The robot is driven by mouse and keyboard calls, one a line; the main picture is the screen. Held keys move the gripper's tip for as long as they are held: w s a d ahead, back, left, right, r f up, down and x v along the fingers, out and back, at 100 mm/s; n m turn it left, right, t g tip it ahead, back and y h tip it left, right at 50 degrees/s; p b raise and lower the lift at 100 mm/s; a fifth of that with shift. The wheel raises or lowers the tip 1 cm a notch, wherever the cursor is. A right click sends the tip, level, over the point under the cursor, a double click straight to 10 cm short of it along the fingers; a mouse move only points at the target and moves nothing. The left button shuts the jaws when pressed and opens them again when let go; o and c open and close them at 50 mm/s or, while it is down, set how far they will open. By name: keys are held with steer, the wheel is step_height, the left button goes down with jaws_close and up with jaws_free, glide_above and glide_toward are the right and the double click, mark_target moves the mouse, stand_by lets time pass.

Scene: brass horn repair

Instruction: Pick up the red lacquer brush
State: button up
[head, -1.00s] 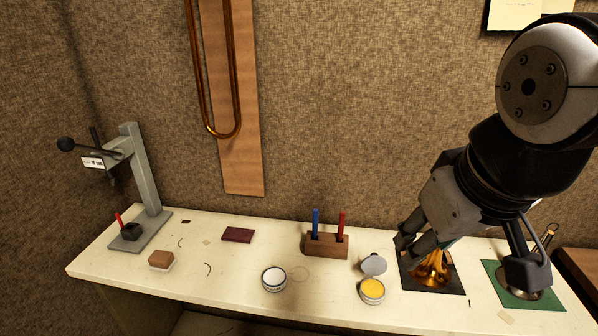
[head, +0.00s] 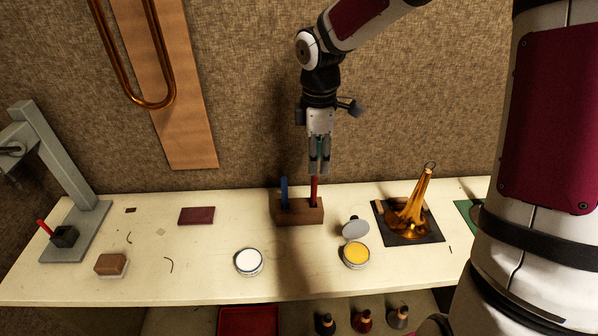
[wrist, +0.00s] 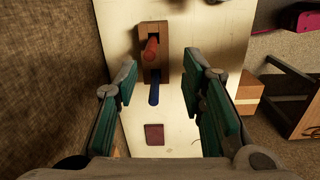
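The red lacquer brush (head: 314,190) stands upright in the right side of a brown wooden holder (head: 286,212). A blue brush (head: 284,194) stands in the holder's left side. My gripper (head: 319,172) points down just above the red brush's top. The wrist view shows its green-padded fingers (wrist: 165,82) spread apart with nothing held. There, the red brush (wrist: 151,50) appears end-on between and beyond the fingers, and the blue brush (wrist: 154,95) lies lower in the picture. Whether the fingertips reach past the red brush's top is hard to tell.
A yellow tin (head: 355,256) with its lid (head: 355,229) and a brass bell (head: 408,217) on a dark mat are right of the holder. A white tin (head: 249,262) stands in front. A grey stand (head: 82,232) with another red stick is far left.

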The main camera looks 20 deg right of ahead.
mark_target(314, 197)
steer(key=shift+w+a+f, duration=0.1)
steer(key=shift+w+f, duration=0.55)
steer(key=shift+w, duration=0.1)
steer(key=shift+n, duration=0.3)
step_height(314, 197, down, 8)
steer(key=shift+f, duration=0.15)
steer(key=shift+f+p, duration=0.5)
steer(key=shift+f, duration=2.2)
jaws_close()
